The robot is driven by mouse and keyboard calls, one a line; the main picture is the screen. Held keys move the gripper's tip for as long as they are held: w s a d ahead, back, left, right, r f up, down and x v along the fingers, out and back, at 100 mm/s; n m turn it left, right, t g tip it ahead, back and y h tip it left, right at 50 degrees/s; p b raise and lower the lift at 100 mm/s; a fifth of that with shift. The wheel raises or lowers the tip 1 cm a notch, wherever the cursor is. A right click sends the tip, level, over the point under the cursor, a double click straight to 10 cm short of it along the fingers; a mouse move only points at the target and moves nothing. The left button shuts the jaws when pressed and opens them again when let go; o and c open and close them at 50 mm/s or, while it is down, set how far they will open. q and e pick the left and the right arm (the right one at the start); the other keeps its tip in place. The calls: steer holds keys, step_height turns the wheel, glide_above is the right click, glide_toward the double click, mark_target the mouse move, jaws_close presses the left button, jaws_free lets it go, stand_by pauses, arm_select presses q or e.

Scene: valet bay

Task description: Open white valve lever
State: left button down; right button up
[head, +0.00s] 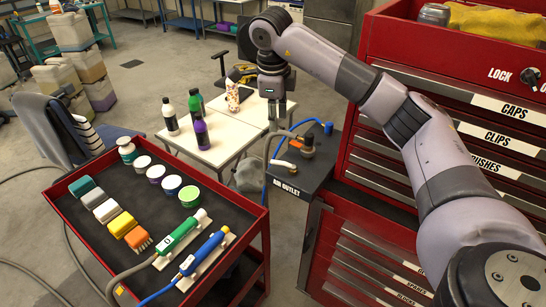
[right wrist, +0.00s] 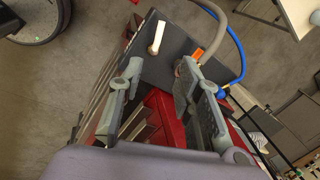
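The white valve lever (head: 285,165) sits on the dark top of the air outlet stand (head: 296,194) in the head view. In the right wrist view the white lever (right wrist: 157,37) stands out from the dark panel, beyond the fingertips and roughly in line with the gap between them. My right gripper (head: 277,110) points down and shows above the stand in the head view. In the right wrist view its fingers (right wrist: 159,70) are apart with nothing between them. It is not touching the lever. My left gripper is not in view.
A grey hose (right wrist: 222,28) and a blue hose (right wrist: 240,58) run beside the lever, near an orange part (right wrist: 197,53). A red tool cabinet (head: 430,60) stands close on the right. A red cart (head: 150,215) with bottles, tubs and brushes is at the left. White tables (head: 215,140) stand behind.

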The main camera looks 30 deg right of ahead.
mark_target(277, 162)
steer(key=p+x, duration=0.5)
steer(key=x, duration=1)
steer(key=shift+f, duration=0.4)
steer(key=shift+w+f, duration=0.1)
steer(key=shift+f, duration=0.4)
jaws_close()
